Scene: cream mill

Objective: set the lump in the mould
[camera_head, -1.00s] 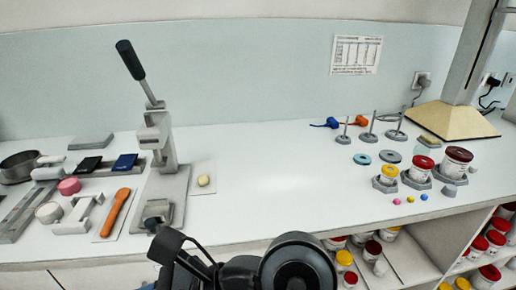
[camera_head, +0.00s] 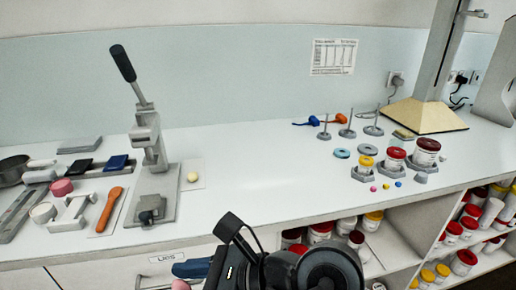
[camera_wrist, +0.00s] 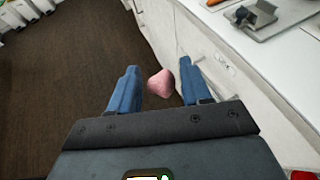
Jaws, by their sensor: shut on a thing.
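A pink rounded lump (camera_wrist: 160,84) sits between the blue fingers of my gripper (camera_wrist: 160,70) in the wrist view, and the gripper is shut on it. It hangs in front of the white cabinet, above the dark floor. In the head view, a blue part of my gripper and a bit of the lump (camera_head: 181,285) show at the bottom edge. A lever press (camera_head: 146,150) stands on the bench. A small dark grey block (camera_head: 151,205), possibly the mould, is on its base; it also shows in the wrist view (camera_wrist: 256,14). I cannot see inside it.
A cream ball (camera_head: 193,177) lies on a white plate right of the press. An orange-handled tool (camera_head: 108,210) and a pink-topped pot (camera_head: 62,187) are to its left. Jars and stands occupy the right. The bench's middle is clear. Jar shelves (camera_head: 330,232) are below.

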